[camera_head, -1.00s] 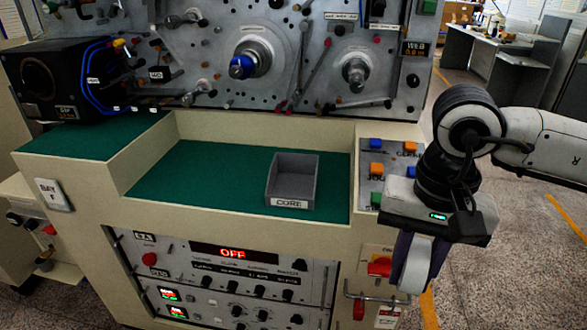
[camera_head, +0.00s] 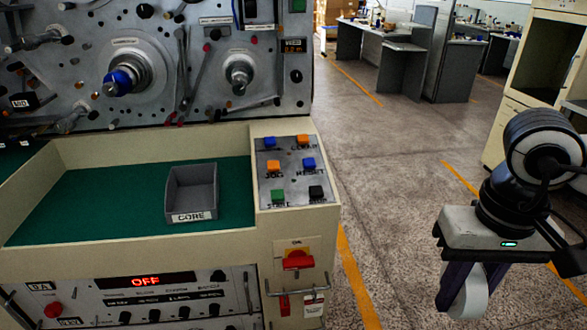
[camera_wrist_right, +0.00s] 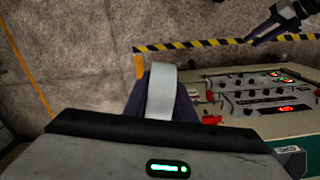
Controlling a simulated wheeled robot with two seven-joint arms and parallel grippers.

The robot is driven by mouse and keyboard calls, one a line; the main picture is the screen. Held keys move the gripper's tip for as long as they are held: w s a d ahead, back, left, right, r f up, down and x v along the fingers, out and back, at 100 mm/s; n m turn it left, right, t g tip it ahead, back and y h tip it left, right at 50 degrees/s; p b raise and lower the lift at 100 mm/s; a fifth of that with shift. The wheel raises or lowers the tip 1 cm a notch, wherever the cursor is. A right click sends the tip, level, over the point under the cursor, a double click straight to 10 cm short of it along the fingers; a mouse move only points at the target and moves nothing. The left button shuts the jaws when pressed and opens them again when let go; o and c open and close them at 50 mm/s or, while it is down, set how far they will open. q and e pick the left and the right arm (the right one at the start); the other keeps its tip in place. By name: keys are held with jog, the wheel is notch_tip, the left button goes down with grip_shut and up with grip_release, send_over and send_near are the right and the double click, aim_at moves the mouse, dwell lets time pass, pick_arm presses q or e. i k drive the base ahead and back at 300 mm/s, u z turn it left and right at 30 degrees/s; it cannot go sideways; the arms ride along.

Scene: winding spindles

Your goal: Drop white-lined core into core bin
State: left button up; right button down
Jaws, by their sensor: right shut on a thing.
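The white-lined core (camera_head: 472,297) shows as a pale ring held below my right gripper (camera_head: 463,286), at the lower right of the head view. The right gripper is shut on it, with dark purple fingers on either side. In the right wrist view the core (camera_wrist_right: 160,92) stands between the fingers, its pale band facing the camera. The grey core bin (camera_head: 193,216), labelled CORE, sits on the green bench top left of centre and looks empty. The core is well to the right of the bin, over the floor. A dark gripper, seemingly my left (camera_wrist_right: 272,27), shows at the wrist view's top right.
A button panel (camera_head: 290,170) lies right of the green recess (camera_head: 110,200), whose raised cream walls surround the bin. A red switch (camera_head: 298,260) is on the front face. The machine panel with spindles (camera_head: 125,75) stands behind. Open floor (camera_head: 390,220) lies between bench and right gripper.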

aim_at(196, 201)
jog(key=i, duration=0.65)
jog(key=u, duration=2.1)
